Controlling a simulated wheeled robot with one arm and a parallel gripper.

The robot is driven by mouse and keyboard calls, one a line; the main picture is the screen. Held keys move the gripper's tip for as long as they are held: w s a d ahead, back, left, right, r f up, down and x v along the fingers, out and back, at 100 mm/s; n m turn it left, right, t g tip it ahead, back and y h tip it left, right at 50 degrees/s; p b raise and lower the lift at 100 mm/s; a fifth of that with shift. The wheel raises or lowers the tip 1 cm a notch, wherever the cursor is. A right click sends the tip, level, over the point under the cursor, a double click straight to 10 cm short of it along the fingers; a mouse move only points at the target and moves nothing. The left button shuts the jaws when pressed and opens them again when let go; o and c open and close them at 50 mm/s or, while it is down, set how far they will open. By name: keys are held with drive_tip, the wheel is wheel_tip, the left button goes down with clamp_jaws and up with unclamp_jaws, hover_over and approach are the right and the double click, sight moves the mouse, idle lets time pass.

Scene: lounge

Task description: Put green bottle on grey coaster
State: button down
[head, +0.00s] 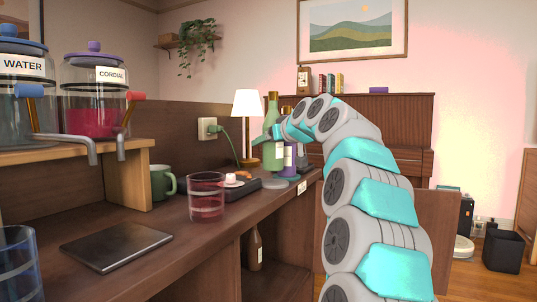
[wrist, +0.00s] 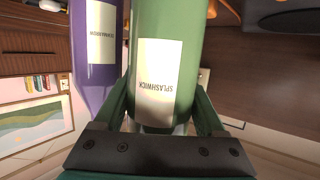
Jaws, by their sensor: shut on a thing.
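The green bottle (head: 272,153) is upright in the head view, with a pale label and a yellowish top. My gripper (head: 268,137) is shut around it; the wrist view shows the green bottle (wrist: 160,45) between my two fingers (wrist: 163,108), its label reading upside down. A flat grey disc, which looks like the grey coaster (head: 280,184), lies on the counter just below and in front of the bottle. I cannot tell whether the bottle's base is clear of the counter.
A purple bottle (head: 290,158) stands close on the right; it also shows in the wrist view (wrist: 95,75). A dark tray (head: 243,184), a glass (head: 207,197), a green mug (head: 162,182) and a lamp (head: 248,110) are nearby. The counter's front edge is close to the disc.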

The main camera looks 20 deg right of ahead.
sight(269, 152)
drive_tip(key=shift+f+b, duration=0.3)
drive_tip(key=shift+f, duration=1.3)
drive_tip(key=shift+f, duration=0.15)
drive_tip(key=shift+c, duration=1.2)
unclamp_jaws()
drive_tip(key=shift+r, duration=0.2)
drive_tip(key=v, duration=1.2)
drive_tip(key=shift+f, duration=0.1)
